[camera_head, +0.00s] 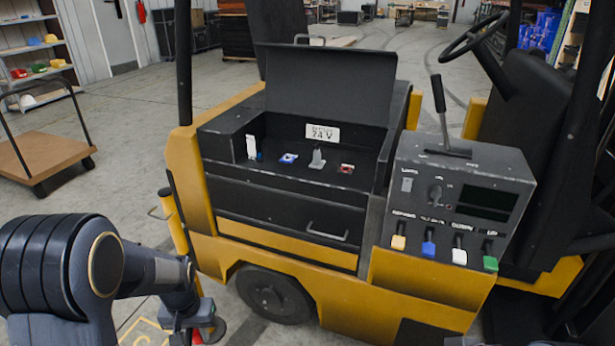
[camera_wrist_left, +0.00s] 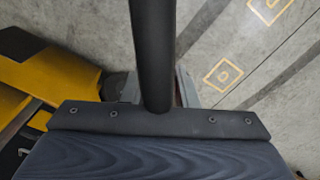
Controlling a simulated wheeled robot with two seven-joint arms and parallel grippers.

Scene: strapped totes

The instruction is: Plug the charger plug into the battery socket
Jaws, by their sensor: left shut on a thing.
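The open battery compartment of the yellow and black truck has a "24 V" label (camera_head: 322,132) in the head view. On its deck stand a white upright part (camera_head: 251,147), a blue and white socket (camera_head: 288,158), a grey upright part (camera_head: 317,158) and a red and white socket (camera_head: 346,168). I cannot tell which is the battery socket. My left gripper (camera_head: 203,334) is low, left of the front wheel, well below and apart from the compartment. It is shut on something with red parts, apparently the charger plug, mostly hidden. A thick black bar crosses the left wrist view. My right gripper is not in view.
The raised black lid (camera_head: 325,80) stands behind the compartment. A control console (camera_head: 455,200) with a lever and coloured switches is to its right. A yellow post (camera_head: 178,220) rises near my left arm. A flat cart (camera_head: 40,150) stands at left, with open floor between.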

